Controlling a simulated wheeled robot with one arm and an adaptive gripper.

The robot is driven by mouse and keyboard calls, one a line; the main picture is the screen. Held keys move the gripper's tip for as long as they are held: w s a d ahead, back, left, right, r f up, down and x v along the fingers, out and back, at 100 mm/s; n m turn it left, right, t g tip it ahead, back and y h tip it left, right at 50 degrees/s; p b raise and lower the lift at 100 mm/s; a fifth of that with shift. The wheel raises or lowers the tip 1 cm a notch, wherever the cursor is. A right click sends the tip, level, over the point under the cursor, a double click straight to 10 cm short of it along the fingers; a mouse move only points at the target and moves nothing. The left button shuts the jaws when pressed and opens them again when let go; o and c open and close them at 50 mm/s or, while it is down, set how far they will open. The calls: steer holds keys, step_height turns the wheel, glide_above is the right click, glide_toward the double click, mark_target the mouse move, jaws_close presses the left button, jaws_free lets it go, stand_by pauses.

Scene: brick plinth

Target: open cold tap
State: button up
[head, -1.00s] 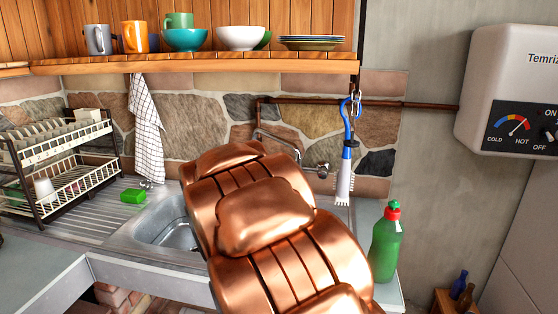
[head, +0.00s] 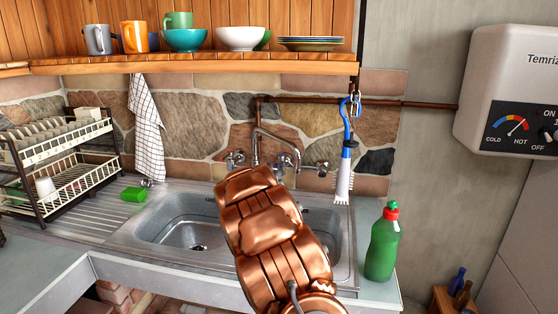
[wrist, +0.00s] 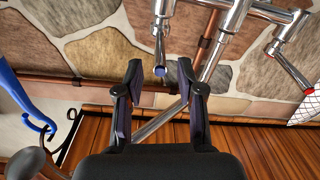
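The cold tap lever (wrist: 159,52) is a chrome handle with a blue tip in the wrist view. It hangs from the chrome mixer on the stone wall. In the head view the cold tap (head: 286,160) shows just above the end of my copper arm. My gripper (wrist: 159,74) is open, with its two dark fingers on either side of the lever's blue tip in the picture. I cannot tell whether either finger touches it. The hot tap lever (wrist: 292,70), with a red part, is at the right of the wrist view. In the head view my arm hides the gripper.
A chrome spout pipe (wrist: 160,122) runs diagonally behind the fingers. The blue brush (head: 346,160) hangs right of the tap, with a green bottle (head: 383,245) below. The sink (head: 180,230) lies beneath. A wooden shelf (head: 200,63) with crockery is above.

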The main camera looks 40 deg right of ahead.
mark_target(280, 157)
steer(key=p+x, duration=0.2)
steer(key=x, duration=0.3)
steer(key=shift+w+d+r, duration=0.1)
steer(key=shift+w+d, duration=0.1)
steer(key=shift+d, duration=0.1)
steer(key=shift+p+x, duration=0.35)
steer(key=shift+x, duration=0.5)
jaws_close()
